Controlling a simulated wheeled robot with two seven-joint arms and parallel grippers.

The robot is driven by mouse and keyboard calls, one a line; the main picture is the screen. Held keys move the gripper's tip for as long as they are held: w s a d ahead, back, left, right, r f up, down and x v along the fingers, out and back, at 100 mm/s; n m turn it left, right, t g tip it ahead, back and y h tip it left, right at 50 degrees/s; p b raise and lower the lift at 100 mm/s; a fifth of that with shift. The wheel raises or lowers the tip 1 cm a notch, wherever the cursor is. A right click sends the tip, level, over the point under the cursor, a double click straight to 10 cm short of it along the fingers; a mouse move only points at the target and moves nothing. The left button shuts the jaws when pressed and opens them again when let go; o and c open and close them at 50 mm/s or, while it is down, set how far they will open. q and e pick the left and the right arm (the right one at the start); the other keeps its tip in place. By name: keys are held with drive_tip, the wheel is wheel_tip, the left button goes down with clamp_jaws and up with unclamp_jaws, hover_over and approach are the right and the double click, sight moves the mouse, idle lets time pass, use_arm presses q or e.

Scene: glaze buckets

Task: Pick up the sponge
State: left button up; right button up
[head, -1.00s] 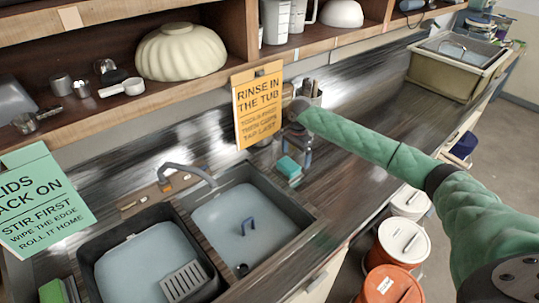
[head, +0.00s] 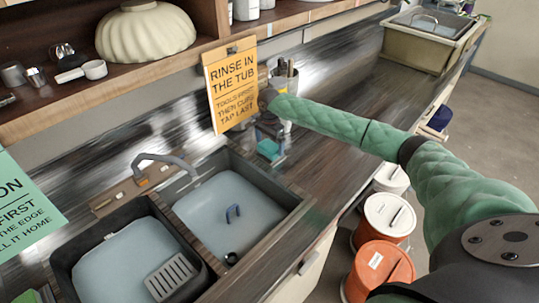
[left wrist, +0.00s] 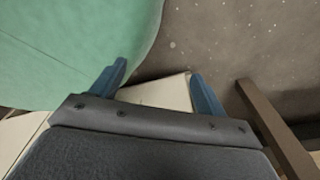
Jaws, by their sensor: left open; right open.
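A small teal block (head: 269,149), which may be the sponge, rests on the dark counter behind the right sink basin. My right gripper (head: 272,134) reaches over the counter from the right, its open jaws pointing down close to the block. I cannot tell whether they touch it. A green and yellow block (head: 28,297), also sponge-like, is cut off at the bottom left edge. My left gripper (left wrist: 158,88) shows only in the left wrist view, with its two blue fingers apart and nothing between them.
Two water-filled basins, left (head: 128,264) and right (head: 240,207), lie left of my right arm. An orange sign (head: 231,84) hangs from the shelf just behind the gripper. Lidded buckets (head: 378,270) stand on the floor.

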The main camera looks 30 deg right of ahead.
drive_tip(key=shift+f+b, duration=0.7)
drive_tip(key=shift+f, duration=0.2)
use_arm(q)
drive_tip(key=shift+w+d+r, duration=0.1)
drive_tip(key=shift+w+d, duration=0.1)
drive_tip(key=shift+w, duration=0.75)
drive_tip(key=shift+w+d, duration=0.2)
drive_tip(key=shift+w, duration=0.7)
drive_tip(key=shift+w+d+r, duration=0.1)
drive_tip(key=shift+w+d, duration=0.1)
drive_tip(key=shift+w, duration=0.75)
use_arm(e)
drive_tip(key=shift+f, duration=0.1)
use_arm(q)
drive_tip(key=shift+s, duration=0.15)
use_arm(e)
drive_tip(key=c, duration=0.8)
